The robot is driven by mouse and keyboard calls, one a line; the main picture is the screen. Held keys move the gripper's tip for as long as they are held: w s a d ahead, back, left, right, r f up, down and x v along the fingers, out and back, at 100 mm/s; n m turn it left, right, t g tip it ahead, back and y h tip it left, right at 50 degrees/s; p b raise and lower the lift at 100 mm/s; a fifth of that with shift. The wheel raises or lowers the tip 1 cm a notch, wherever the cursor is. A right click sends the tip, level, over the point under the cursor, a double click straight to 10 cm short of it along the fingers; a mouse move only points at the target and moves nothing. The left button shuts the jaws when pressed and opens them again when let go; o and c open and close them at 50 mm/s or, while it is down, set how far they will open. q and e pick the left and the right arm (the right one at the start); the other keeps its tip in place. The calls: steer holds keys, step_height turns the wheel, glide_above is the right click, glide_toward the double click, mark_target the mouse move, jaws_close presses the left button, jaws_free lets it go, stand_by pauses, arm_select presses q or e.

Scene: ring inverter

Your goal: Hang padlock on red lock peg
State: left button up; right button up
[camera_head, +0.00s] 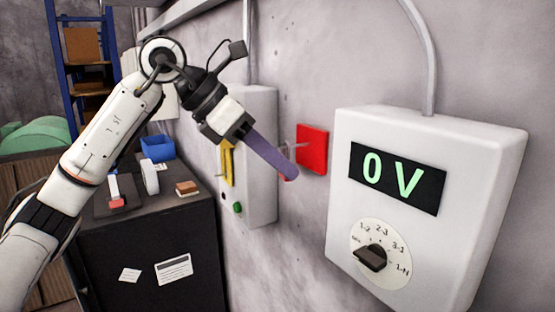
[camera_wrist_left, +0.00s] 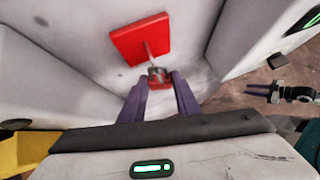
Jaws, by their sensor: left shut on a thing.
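My left gripper (camera_head: 288,175) reaches in from the left, its purple fingers close to the wall beside the red square plate (camera_head: 313,150). A thin peg (camera_head: 291,147) sticks out of the plate. In the left wrist view the fingers (camera_wrist_left: 160,76) are shut on the small padlock (camera_wrist_left: 160,83), which shows grey with some red below. The peg (camera_wrist_left: 150,52) points from the red plate (camera_wrist_left: 142,38) toward it and overlaps it; whether it passes through the shackle I cannot tell. In the head view the fingers mostly hide the padlock. A dark gripper-like part, seemingly my right gripper (camera_wrist_left: 268,92), shows at the right.
A white meter box (camera_head: 431,195) reading 0 V, with a dial, is right of the plate. A grey box (camera_head: 262,190) with a yellow handle (camera_head: 227,165) and green button is left. A black cabinet (camera_head: 150,245) holds a blue bin (camera_head: 157,148) and small items.

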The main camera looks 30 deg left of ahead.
arm_select(q)
steer(key=o, duration=1.2)
steer(key=v, duration=1)
steer(key=shift+a+r, duration=0.15)
